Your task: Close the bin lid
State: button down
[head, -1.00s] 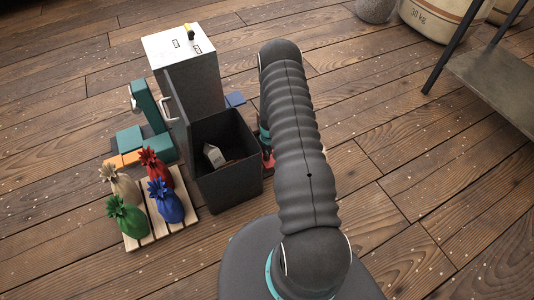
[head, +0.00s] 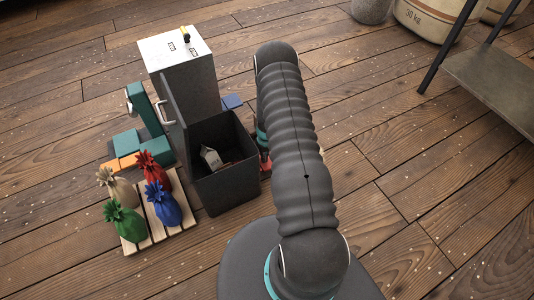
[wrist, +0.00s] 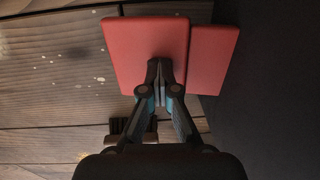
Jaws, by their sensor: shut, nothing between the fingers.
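The dark grey bin (head: 232,188) stands on the floor left of my arm in the head view. Its top is open and a pale carton (head: 211,158) lies inside. The lid (head: 173,116) stands raised at the bin's left side, with a light handle (head: 164,111) on its outer face. My gripper is mostly hidden behind my arm in the head view, near the bin's right side. In the wrist view my gripper (wrist: 160,70) is shut and empty. Two red flat blocks (wrist: 147,48) show just past its fingertips; whether they touch is unclear. A dark surface (wrist: 275,90) fills the right.
A grey cabinet (head: 190,80) stands behind the bin. Several coloured sacks (head: 166,205) rest on a wooden pallet (head: 183,211) at front left. A shelf (head: 495,85) stands far right. Floor right of my arm is clear.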

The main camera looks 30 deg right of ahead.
jog(key=shift+s+f, duration=0.2)
jog(key=shift+s, duration=0.1)
grip_release()
jog(key=shift+w+a, duration=0.1)
jog(key=shift+r, duration=0.15)
notch_tip(320, 180, up, 16)
jog(key=d+p, duration=0.1)
jog(key=p, duration=0.3)
jog(key=shift+d, duration=0.35)
dwell(1.3)
jog(key=shift+f+b, duration=0.25)
jog(key=shift+b, duration=0.1)
jog(key=shift+r, duration=0.1)
